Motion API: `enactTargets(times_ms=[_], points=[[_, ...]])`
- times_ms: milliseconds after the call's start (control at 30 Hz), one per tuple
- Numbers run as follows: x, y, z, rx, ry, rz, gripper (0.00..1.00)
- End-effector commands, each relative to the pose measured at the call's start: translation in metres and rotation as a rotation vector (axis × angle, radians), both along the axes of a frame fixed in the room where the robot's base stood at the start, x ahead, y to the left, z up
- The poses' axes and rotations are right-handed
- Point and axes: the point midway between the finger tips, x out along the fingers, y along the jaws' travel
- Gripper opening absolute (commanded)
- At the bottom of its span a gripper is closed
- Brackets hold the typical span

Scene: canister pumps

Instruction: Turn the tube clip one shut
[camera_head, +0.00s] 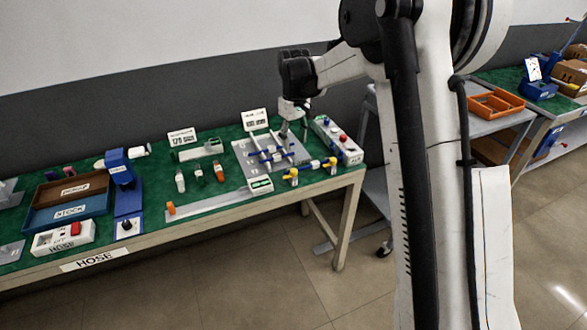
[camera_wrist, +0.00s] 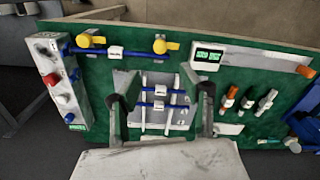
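A grey plate (camera_head: 243,152) on the green bench carries pale tubes (camera_wrist: 144,103) crossed by blue bars with small white blocks (camera_wrist: 160,90) at their middles. These look like the tube clips; I cannot tell which is clip one or how far any is turned. My gripper (camera_head: 295,129) is above the plate's back right part. In the wrist view my gripper (camera_wrist: 162,96) is open, with its two dark-tipped fingers wide apart on either side of the tubes and bars. Nothing is held between them. I cannot tell whether a fingertip touches anything.
Yellow-handled valves (camera_head: 292,175) sit along the bench's front edge. A white box with red and blue knobs (camera_head: 337,140) stands right of the plate. A blue stand (camera_head: 127,190) and brown-and-blue bin are further left.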

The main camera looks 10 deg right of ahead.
Motion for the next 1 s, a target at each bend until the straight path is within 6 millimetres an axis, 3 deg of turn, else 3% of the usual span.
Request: enactTargets(times_ms=[400, 600, 1000], points=[[0.000, 0.000, -0.078, 0.000, -0.001, -0.001, 0.40], [0.000, 0.000, -0.105, 0.000, -0.001, -0.001, 0.40], [0.000, 0.000, -0.120, 0.000, -0.001, -0.001, 0.40]])
